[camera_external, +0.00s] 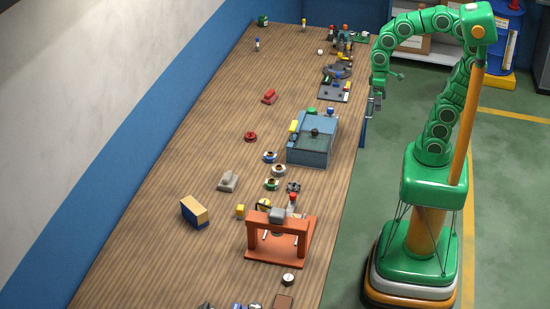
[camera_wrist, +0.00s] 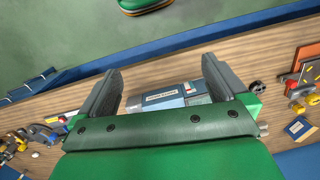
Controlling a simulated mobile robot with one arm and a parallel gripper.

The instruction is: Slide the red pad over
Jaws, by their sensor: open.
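A small red block-like thing (camera_external: 269,97), which looks like the red pad, lies on the wooden table left of the blue-grey box. A flat dark red ring (camera_external: 250,136) lies a little nearer. My gripper (camera_external: 373,104) hangs by the table's right edge, well to the right of the red block and apart from it. In the wrist view my gripper (camera_wrist: 161,68) has its two dark fingers spread wide with nothing held between them. The red block is not visible in the wrist view.
A blue-grey box (camera_external: 310,150) stands between my gripper's side and the red things; it also shows in the wrist view (camera_wrist: 165,99). An orange frame (camera_external: 282,250) stands nearer. A grey block (camera_external: 228,181) and several small parts lie about. The table's left side is mostly clear.

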